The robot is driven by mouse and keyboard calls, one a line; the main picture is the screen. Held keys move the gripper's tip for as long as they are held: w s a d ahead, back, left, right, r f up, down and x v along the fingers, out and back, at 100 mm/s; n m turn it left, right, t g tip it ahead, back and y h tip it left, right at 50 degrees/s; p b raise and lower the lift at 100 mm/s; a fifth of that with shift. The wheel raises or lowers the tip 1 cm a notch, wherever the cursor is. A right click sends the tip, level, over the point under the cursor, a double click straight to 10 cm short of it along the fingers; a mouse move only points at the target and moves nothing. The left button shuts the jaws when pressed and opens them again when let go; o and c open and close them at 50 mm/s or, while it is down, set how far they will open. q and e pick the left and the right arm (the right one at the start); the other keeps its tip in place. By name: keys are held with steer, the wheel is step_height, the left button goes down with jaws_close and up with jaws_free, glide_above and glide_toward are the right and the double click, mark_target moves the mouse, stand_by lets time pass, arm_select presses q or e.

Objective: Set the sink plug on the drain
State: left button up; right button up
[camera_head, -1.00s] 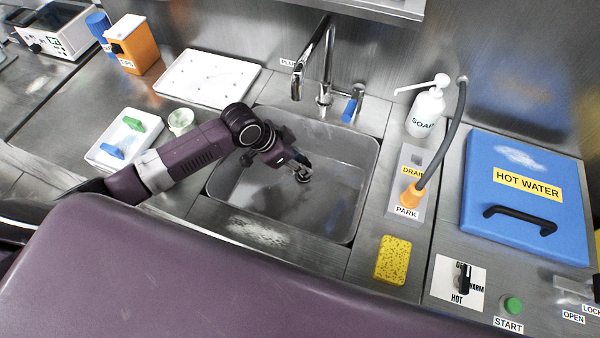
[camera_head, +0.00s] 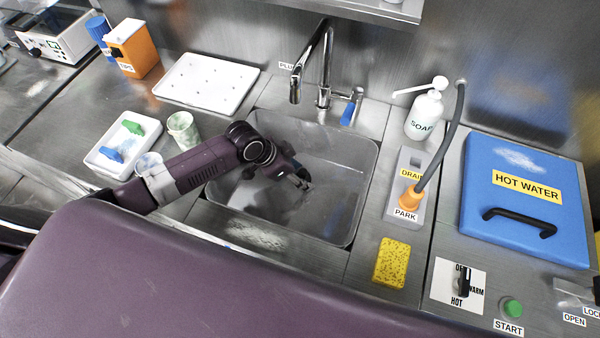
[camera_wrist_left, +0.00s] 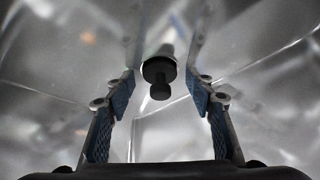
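The dark sink plug (camera_wrist_left: 159,72), a round disc with a knob, shows in the left wrist view just beyond my fingertips, knob toward the camera. A bright patch lies right behind its upper edge; I cannot tell whether the plug covers the drain. The metal sink (camera_head: 362,190) is in the middle of the head view. My left gripper (camera_head: 303,181) is low inside it. In the left wrist view the fingers of my left gripper (camera_wrist_left: 160,95) are apart, with a gap on each side of the knob. The drain is not clearly visible. My right gripper is not in view.
The faucet (camera_head: 323,65) rises behind the sink. A soap bottle (camera_head: 424,115), a grey hose in an orange holder (camera_head: 411,197) and a yellow sponge (camera_head: 391,262) stand to the right. Cups (camera_head: 183,130) and a white tray (camera_head: 208,82) are to the left.

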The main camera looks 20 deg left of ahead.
arm_select(q)
steer(key=v, duration=1.2)
steer(key=shift+p, duration=0.3)
steer(key=shift+r, duration=0.25)
